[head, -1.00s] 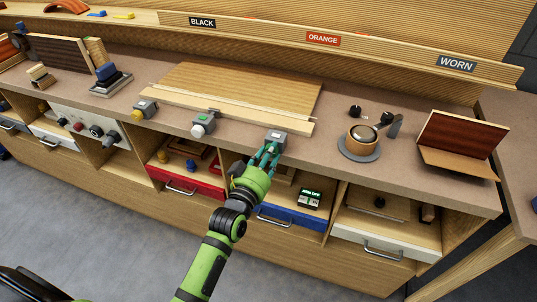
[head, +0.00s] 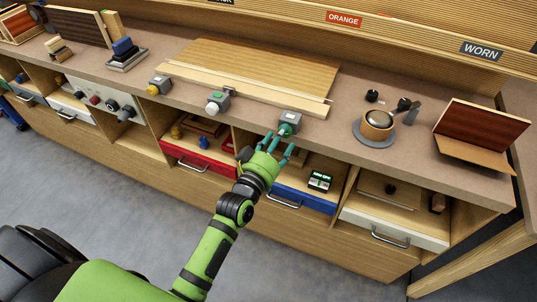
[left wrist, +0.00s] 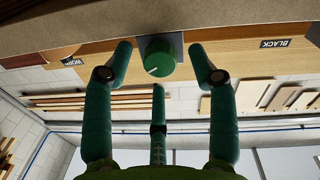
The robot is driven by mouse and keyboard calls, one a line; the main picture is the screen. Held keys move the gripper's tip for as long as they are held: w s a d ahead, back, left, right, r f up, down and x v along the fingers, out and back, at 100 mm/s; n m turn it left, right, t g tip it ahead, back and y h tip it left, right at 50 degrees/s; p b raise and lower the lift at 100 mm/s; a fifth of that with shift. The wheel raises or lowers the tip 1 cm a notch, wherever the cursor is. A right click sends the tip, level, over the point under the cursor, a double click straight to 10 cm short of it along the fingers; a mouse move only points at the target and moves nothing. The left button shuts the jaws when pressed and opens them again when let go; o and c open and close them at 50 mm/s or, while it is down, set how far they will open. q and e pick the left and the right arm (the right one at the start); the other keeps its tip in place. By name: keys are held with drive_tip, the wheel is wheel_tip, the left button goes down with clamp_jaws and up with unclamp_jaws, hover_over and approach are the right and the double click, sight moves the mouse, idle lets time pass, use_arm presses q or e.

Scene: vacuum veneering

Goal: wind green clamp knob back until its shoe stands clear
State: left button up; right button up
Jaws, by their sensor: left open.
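The green clamp knob (head: 284,130) sits on the front of a grey clamp block (head: 291,117) at the right end of the batten (head: 240,92). In the left wrist view the round knob (left wrist: 160,57) shows face-on with a white mark on its lower left rim. My left gripper (head: 276,146) is in front of the knob, its teal fingers spread. In the left wrist view the fingers stand on both sides of the knob with gaps, and a third is below it. The clamp's shoe cannot be made out. My right gripper is not in view.
A white-knobbed clamp (head: 214,106) and a yellow-knobbed clamp (head: 155,88) stand to the left along the bench edge. A veneer board (head: 265,68) lies behind the batten. A round pot (head: 376,125) stands to the right. A blue drawer (head: 300,198) lies below my gripper.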

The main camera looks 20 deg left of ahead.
use_arm(q)
drive_tip(key=s+a, duration=0.1)
drive_tip(key=s, duration=0.9)
drive_tip(key=shift+s, duration=0.15)
drive_tip(key=s+f+m+g, duration=0.1)
drive_tip(key=s+f+g, duration=0.2)
drive_tip(key=f, duration=0.8)
drive_tip(key=s+f+m+g, duration=0.1)
drive_tip(key=s+f+g, duration=0.25)
drive_tip(key=f, duration=0.75)
drive_tip(key=s+f+m+g, duration=0.15)
drive_tip(key=s+f, duration=0.25)
drive_tip(key=f, duration=0.7)
drive_tip(key=s+a+f+g, duration=0.1)
drive_tip(key=s+f+g, duration=0.2)
drive_tip(key=s+f, duration=0.2)
drive_tip(key=s+a+f+m+g+y, duration=0.1)
drive_tip(key=s+f, duration=0.4)
drive_tip(key=s, duration=0.7)
drive_tip(key=s+a+f+g, duration=0.2)
drive_tip(key=s+f+g, duration=0.3)
drive_tip(key=s, duration=0.3)
drive_tip(key=shift+s+a+f+y, duration=0.3)
drive_tip(key=shift+a+y, duration=0.05)
drive_tip(key=shift+y, duration=0.05)
drive_tip(key=shift+a+m, duration=0.1)
drive_tip(key=shift+m, duration=0.25)
